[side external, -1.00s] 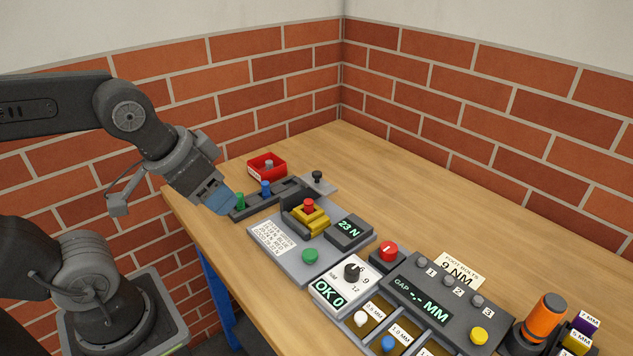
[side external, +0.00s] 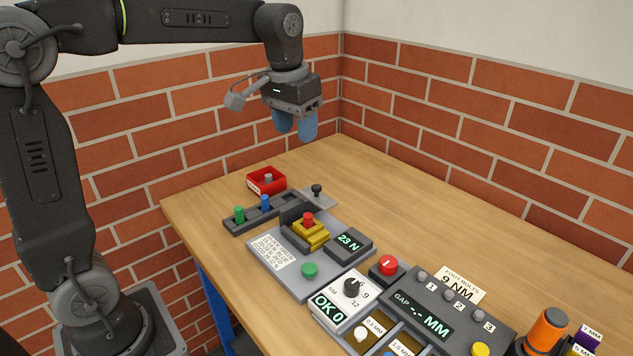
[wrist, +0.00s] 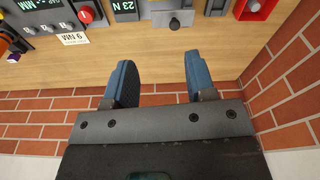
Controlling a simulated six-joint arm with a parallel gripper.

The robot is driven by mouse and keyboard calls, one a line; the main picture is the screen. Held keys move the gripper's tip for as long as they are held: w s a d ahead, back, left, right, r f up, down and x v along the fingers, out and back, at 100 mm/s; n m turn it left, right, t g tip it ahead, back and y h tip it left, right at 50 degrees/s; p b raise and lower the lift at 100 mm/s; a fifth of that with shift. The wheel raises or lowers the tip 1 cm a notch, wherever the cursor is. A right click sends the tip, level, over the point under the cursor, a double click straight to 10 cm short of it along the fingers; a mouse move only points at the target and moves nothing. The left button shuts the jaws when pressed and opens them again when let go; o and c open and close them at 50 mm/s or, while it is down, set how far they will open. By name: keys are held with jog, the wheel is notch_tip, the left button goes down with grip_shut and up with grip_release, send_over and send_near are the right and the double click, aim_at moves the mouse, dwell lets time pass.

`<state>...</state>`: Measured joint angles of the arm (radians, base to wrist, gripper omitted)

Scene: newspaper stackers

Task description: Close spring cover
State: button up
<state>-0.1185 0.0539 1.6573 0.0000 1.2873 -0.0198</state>
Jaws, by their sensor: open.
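A grey plate with a black knob (side external: 317,190) lies at the right end of the dark rail (side external: 240,224); it also shows at the top of the wrist view (wrist: 174,20). A dark upright flap (side external: 291,212) stands beside the yellow block (side external: 311,235) with a red knob on top. No part is labelled as the spring cover, so I cannot tell which one it is. My gripper (side external: 296,125) points down, open and empty, well above the table behind the rail. Its two blue fingers (wrist: 160,62) are apart in the wrist view and touch nothing.
The rail holds a green peg (side external: 239,214) and a blue peg (side external: 265,202). A red bin (side external: 280,182) with a grey peg stands behind it. A red button (side external: 388,263) and a gap panel (side external: 432,312) stand to the right. The table's back is clear; brick walls stand behind.

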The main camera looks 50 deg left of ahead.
jog(key=g, duration=0.2)
send_near(317, 186)
jog(key=shift+n, duration=0.3)
jog(key=f, duration=0.8)
jog(key=shift+s+a+f, duration=0.1)
jog(key=shift+s+f, duration=0.1)
jog(key=shift+f, duration=0.15)
grip_shut()
